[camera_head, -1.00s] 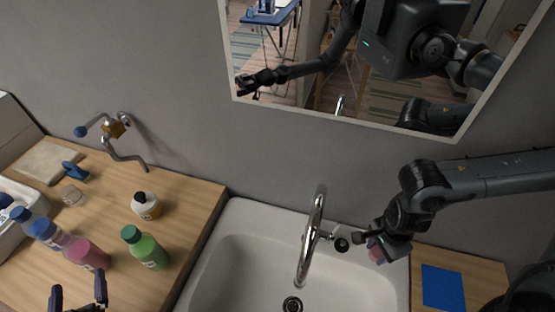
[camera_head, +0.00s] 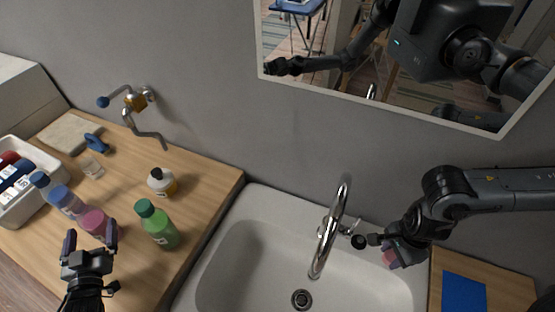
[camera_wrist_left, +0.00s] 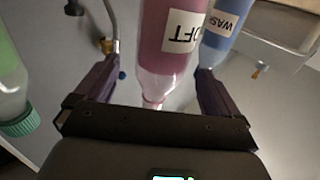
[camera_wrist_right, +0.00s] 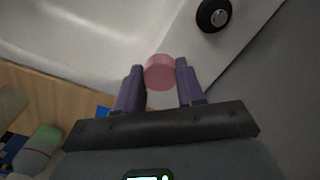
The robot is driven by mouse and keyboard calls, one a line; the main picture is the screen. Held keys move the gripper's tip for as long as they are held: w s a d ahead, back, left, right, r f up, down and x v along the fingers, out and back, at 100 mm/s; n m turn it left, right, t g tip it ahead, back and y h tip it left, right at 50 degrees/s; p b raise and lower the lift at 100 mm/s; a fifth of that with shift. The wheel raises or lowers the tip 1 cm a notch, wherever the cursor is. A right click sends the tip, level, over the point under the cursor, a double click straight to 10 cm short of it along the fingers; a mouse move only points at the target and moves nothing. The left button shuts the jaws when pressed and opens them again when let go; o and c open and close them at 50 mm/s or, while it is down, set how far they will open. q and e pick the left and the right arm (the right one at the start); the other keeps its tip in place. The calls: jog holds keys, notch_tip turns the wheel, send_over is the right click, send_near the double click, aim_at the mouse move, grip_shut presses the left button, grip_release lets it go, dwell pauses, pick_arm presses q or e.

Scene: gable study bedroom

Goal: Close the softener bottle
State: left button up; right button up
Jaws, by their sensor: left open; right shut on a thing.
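The softener bottle is pink with a white label; it stands on the wooden counter in the head view (camera_head: 92,223) and has an uncapped clear neck in the left wrist view (camera_wrist_left: 172,40). My left gripper (camera_head: 91,238) is open at the bottle, with a finger to either side of it in the picture; I cannot tell whether they touch it. My right gripper (camera_head: 388,246) is shut on the pink cap (camera_wrist_right: 160,72), which also shows in the head view (camera_head: 390,259), over the right side of the sink, well apart from the bottle.
Blue bottles (camera_head: 62,198) stand just behind the softener bottle. A green bottle (camera_head: 158,226) and a white-and-amber bottle (camera_head: 162,182) stand to its right. A white bin (camera_head: 35,208) is at the left. The sink (camera_head: 250,250) with its faucet (camera_head: 328,235) lies between my grippers.

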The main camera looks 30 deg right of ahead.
aim_at(92, 212)
pick_arm(q)
jog(key=shift+w+d, duration=0.15)
jog(key=shift+w, duration=0.3)
pick_arm(e)
jog(key=shift+f, duration=0.25)
pick_arm(q)
jog(key=shift+w, duration=0.1)
pick_arm(e)
jog(key=shift+f, duration=0.1)
pick_arm(q)
jog(key=shift+w+b, duration=0.2)
jog(key=shift+b, duration=0.2)
pick_arm(e)
jog(key=shift+f, duration=0.25)
pick_arm(q)
jog(key=b+x, duration=0.2)
jog(key=x, duration=0.1)
jog(key=shift+r, duration=0.1)
pick_arm(e)
notch_tip(92, 212, down, 2)
jog(key=shift+f, duration=0.1)
pick_arm(q)
jog(key=shift+b+x, duration=0.55)
jog(key=shift+x, duration=0.25)
pick_arm(e)
jog(key=shift+f, duration=0.4)
pick_arm(q)
jog(key=shift+r, duration=0.2)
jog(key=c, duration=1.3)
